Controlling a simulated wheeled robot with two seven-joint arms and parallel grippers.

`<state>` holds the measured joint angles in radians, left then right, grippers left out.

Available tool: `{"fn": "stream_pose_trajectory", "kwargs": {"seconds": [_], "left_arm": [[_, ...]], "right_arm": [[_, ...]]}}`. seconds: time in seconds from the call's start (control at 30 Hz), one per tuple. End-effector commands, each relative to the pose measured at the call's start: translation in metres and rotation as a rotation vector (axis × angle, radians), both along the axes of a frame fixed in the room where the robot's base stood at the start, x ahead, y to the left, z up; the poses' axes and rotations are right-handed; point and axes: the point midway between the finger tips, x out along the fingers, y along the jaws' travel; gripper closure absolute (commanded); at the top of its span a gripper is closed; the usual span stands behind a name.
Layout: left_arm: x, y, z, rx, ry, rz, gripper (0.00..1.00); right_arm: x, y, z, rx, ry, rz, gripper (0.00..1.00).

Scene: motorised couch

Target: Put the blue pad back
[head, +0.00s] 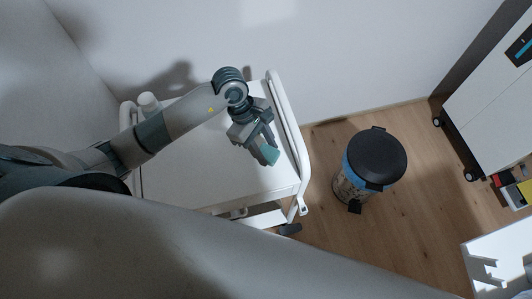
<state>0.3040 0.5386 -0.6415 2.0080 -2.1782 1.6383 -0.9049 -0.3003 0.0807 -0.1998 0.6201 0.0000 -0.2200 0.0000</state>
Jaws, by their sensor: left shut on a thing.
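The blue pad (269,154) is a small teal-blue piece held at the tips of my left gripper (265,149). The gripper is shut on it and points down toward the right part of a white trolley top (185,184). Most of the pad is hidden by the fingers. I cannot tell whether the pad touches the trolley top or is held above it. My right gripper is not in view.
The trolley has raised white rails (291,125) at its sides. A black-lidded bin (376,158) stands on the wooden floor to the right. A white cabinet on castors (490,105) is at the far right.

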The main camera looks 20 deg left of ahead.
Motion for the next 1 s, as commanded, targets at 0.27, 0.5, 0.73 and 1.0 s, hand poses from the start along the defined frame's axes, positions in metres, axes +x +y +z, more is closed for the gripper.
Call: {"fn": "stream_pose_trajectory", "kwargs": {"seconds": [0.27,0.5,0.73,1.0], "left_arm": [[0.000,-0.001,-0.006,0.000,0.003,0.002,0.86],[-0.001,-0.001,-0.034,-0.001,0.003,0.002,0.86],[0.000,0.000,-0.040,0.000,-0.001,-0.001,0.86],[0.000,0.000,-0.044,0.001,-0.001,0.000,0.86]], "right_arm": [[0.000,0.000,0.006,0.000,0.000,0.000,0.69],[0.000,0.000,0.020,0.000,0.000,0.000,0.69],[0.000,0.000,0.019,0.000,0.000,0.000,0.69],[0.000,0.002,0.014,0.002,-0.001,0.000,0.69]]}}
